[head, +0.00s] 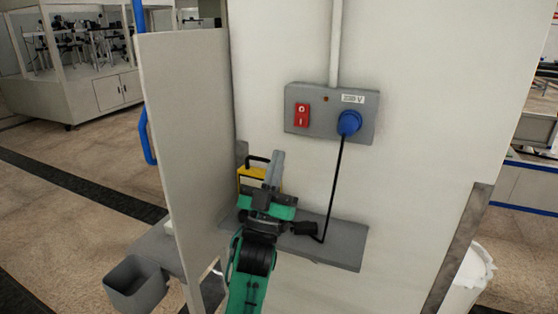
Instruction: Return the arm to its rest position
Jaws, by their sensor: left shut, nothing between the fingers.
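My left arm, green and black, reaches up from the bottom middle of the head view. My left gripper (274,168) is shut and empty, its grey fingers together and pointing away from me. It is in front of the pale wall, over the left part of a grey shelf (345,245). It partly hides a yellow object with a black handle (249,172) behind it. My right gripper is not in view.
A grey socket box (320,95) with a red switch (302,114) and a blue plug (349,122) is on the wall. A black cable (335,185) hangs from the plug to the shelf. A pale side panel (185,130) stands close left; a grey bin (137,287) sits lower left.

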